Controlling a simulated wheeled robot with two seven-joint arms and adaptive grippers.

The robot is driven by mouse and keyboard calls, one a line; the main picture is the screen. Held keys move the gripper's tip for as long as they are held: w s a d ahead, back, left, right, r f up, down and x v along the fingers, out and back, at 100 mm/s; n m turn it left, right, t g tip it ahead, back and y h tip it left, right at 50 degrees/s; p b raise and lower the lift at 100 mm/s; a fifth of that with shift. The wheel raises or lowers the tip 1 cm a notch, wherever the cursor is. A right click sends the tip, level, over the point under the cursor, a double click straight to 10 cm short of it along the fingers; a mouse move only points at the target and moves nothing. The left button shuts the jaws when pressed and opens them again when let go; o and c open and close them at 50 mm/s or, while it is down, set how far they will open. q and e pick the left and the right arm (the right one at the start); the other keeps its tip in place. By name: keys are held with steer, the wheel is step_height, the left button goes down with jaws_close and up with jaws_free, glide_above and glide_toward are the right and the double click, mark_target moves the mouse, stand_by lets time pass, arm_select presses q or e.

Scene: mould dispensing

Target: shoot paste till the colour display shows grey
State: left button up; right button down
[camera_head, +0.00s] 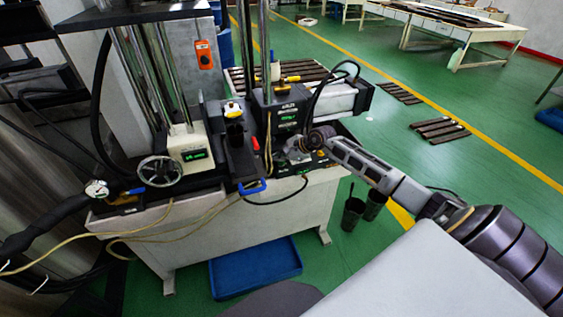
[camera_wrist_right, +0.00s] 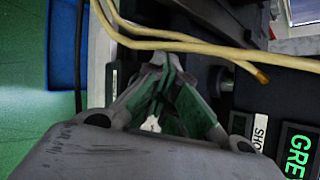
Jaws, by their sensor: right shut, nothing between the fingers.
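A black dispensing machine (camera_head: 287,118) with small green-lit displays stands on the bench. My right gripper (camera_head: 305,146) is at the machine's front, its arm coming in from the right. The right wrist view shows the gripper's fingers (camera_wrist_right: 163,75) closed together with nothing held. To their right a dark panel (camera_wrist_right: 258,95) carries a label (camera_wrist_right: 260,130) reading "SHO", cut off, and a display (camera_wrist_right: 298,152) with green letters "GRE", the rest cut off. Whether the fingertips touch a button is hidden. My left gripper is not clearly seen.
A white-box unit with a handwheel (camera_head: 160,171) stands left of the machine. Yellow cables (camera_wrist_right: 190,46) cross close to the fingertips in the wrist view. Black cups (camera_head: 353,212) stand on the green floor, and a blue tray (camera_head: 256,268) lies under the bench.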

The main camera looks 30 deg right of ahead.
mark_target(280, 163)
steer(key=shift+r, duration=0.1)
steer(key=shift+r+p, duration=1.15)
steer(key=shift+r, duration=1.8)
steer(key=shift+s+f, duration=0.1)
